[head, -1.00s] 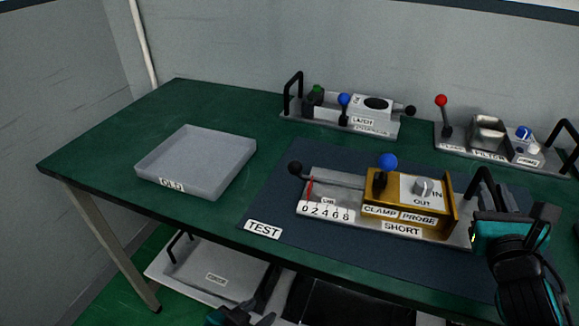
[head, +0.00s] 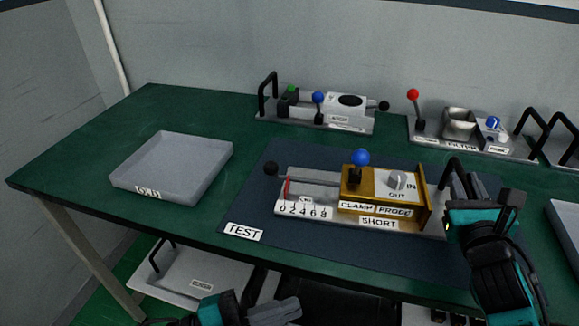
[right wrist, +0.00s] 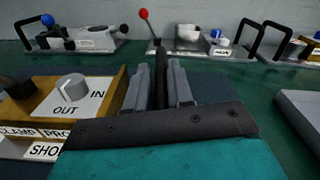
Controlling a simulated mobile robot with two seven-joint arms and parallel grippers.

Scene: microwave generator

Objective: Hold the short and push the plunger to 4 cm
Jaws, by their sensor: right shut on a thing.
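The short (head: 378,222) is a gold block on a grey base, lying on the blue TEST mat (head: 300,235). Its plunger (head: 312,178) sticks out left and ends in a black knob (head: 270,168). A red pointer (head: 288,188) stands near the 0 end of the scale (head: 303,208). The blue-knobbed clamp lever (head: 360,158) is upright. My right gripper (head: 462,192) is shut on the short's black handle (right wrist: 158,75) at its right end. My left gripper (head: 288,308) is low at the front, below the table edge and away from the short; its finger gap is unclear.
An empty OLD tray (head: 172,168) lies on the left. The launcher (head: 330,108) and the filter (head: 460,135) stand behind the mat. Another grey tray (head: 565,225) is at the right edge. The table between the OLD tray and the mat is clear.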

